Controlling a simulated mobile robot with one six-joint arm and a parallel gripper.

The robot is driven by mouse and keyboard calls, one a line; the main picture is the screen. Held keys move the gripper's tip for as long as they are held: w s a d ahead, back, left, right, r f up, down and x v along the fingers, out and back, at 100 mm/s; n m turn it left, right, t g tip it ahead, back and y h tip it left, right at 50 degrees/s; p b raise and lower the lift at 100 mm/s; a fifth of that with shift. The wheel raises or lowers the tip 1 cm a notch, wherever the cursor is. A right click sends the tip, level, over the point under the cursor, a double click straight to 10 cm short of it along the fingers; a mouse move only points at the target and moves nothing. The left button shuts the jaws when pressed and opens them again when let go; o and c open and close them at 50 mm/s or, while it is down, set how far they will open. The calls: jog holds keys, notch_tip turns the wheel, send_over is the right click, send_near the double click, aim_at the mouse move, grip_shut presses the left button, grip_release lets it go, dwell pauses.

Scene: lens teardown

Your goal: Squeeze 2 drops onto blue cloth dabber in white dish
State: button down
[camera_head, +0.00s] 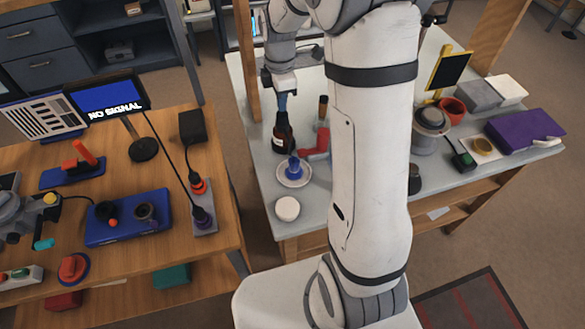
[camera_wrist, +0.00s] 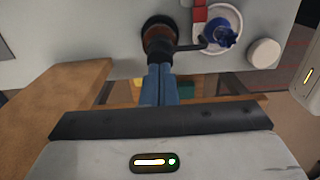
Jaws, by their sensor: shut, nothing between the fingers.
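The blue dabber (camera_head: 294,167) sits in the white dish (camera_head: 294,182), just in front of the bottle. In the wrist view the dabber (camera_wrist: 220,37) and dish (camera_wrist: 236,16) are right of the bottle. My gripper (camera_head: 282,104) points down at the bottle's top. Its blue fingers (camera_wrist: 160,72) are shut and empty. Whether the fingertips touch the bottle is not clear.
A white round piece (camera_head: 288,208) lies in front of the dish. A red tool (camera_head: 317,146) lies right of the bottle. A wooden post (camera_head: 244,60) rises close to the left of my gripper. My arm hides the table's middle.

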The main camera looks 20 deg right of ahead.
jog(key=shift+f, duration=0.15)
jog(key=shift+f+b, duration=0.95)
jog(key=shift+f, duration=0.3)
jog(key=shift+r, duration=0.1)
jog(key=shift+r+p, duration=1)
jog(key=shift+r, duration=0.25)
jog(key=shift+f, duration=0.15)
jog(key=shift+f+b, duration=0.9)
jog(key=shift+f, duration=0.25)
jog(key=shift+r, duration=0.1)
jog(key=shift+r+p, duration=0.9)
jog(key=shift+r, duration=0.3)
